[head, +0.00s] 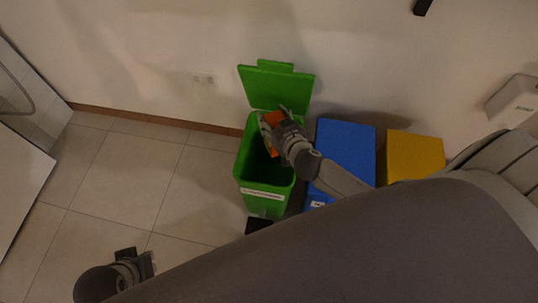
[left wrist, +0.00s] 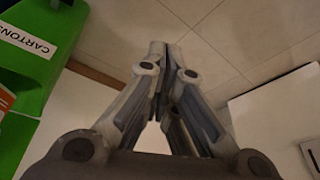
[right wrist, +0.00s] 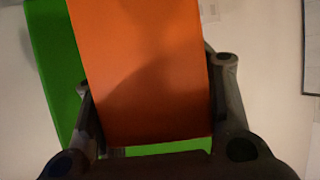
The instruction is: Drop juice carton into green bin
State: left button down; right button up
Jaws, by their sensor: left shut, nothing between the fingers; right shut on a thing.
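The green bin (head: 247,180) stands on the floor by the wall with its lid (head: 276,86) raised open. It also shows at the left of the left wrist view (left wrist: 40,65), with a label reading "CARTONS". My right gripper (head: 280,121) is shut on the juice carton (head: 273,123), which looks orange with a pale side. The carton is over the bin's open mouth, towards its back; its exact height is hard to tell. The carton fills the middle of the right wrist view (right wrist: 140,70). My left gripper (left wrist: 167,48) is shut and empty, low at the left in the head view (head: 140,268).
A blue bin (head: 345,145) and a yellow bin (head: 415,155) stand closed to the right of the green bin. A black pedal (head: 258,225) sits at the green bin's front. The tiled floor (head: 140,175) to the left is clear. A white dispenser (head: 512,100) hangs on the wall.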

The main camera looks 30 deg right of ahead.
pick_arm(q)
jog(key=shift+v, duration=1.2)
pick_arm(e)
jog(key=shift+f, duration=0.4)
pick_arm(q)
jog(key=shift+a, duration=0.1)
pick_arm(e)
jog(key=o, duration=1.1)
jog(key=shift+s, duration=0.1)
jog(key=v, duration=1.2)
jog(key=shift+d, duration=0.1)
